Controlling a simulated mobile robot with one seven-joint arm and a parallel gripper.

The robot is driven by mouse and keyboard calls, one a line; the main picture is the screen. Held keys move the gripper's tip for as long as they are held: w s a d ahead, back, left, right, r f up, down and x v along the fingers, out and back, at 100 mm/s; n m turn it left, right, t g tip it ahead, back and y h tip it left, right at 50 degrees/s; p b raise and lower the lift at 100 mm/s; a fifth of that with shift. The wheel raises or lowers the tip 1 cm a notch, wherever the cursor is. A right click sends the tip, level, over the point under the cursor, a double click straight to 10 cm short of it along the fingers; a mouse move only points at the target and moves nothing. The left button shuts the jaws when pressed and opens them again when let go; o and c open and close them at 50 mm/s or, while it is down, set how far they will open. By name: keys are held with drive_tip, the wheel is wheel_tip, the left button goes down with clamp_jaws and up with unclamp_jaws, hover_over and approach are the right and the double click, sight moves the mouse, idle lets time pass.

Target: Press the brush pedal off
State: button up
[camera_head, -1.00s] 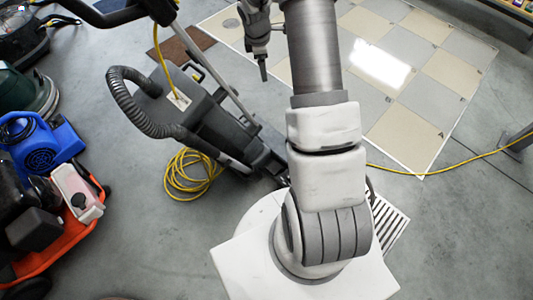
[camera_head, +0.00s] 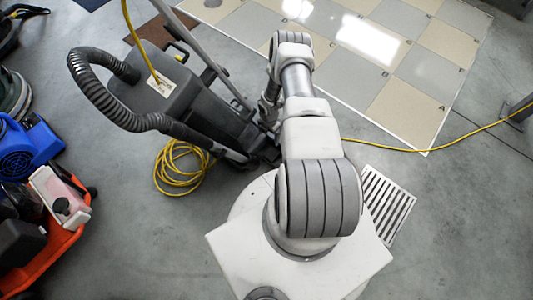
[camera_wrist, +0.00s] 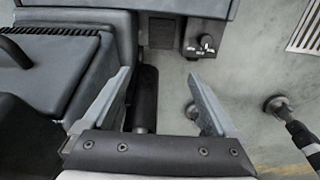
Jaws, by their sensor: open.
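The floor machine (camera_head: 190,95), a dark grey body with a ribbed hose and a long handle, stands left of my arm in the head view. Its grey housing (camera_wrist: 60,70) fills the left and top of the wrist view. My gripper (camera_wrist: 158,76) is open and empty; its two fingers point at the machine's lower part, with a black post (camera_wrist: 146,95) showing between them. Beyond the fingertips are a dark ribbed square pad (camera_wrist: 162,32) and a small black block with a light-coloured lever (camera_wrist: 206,42). I cannot tell which is the brush pedal. In the head view my arm hides the gripper.
A slotted floor grate (camera_head: 388,203) is at right. A blue blower (camera_head: 25,150) and an orange cart (camera_head: 50,245) stand at far left. The tiled floor area (camera_head: 400,70) is clear.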

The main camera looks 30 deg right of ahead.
sight(268, 156)
wheel_tip(268, 156, down, 18)
drive_tip(key=b, duration=0.8)
drive_tip(key=shift+s+a+f, duration=0.1)
drive_tip(key=shift+s, duration=0.05)
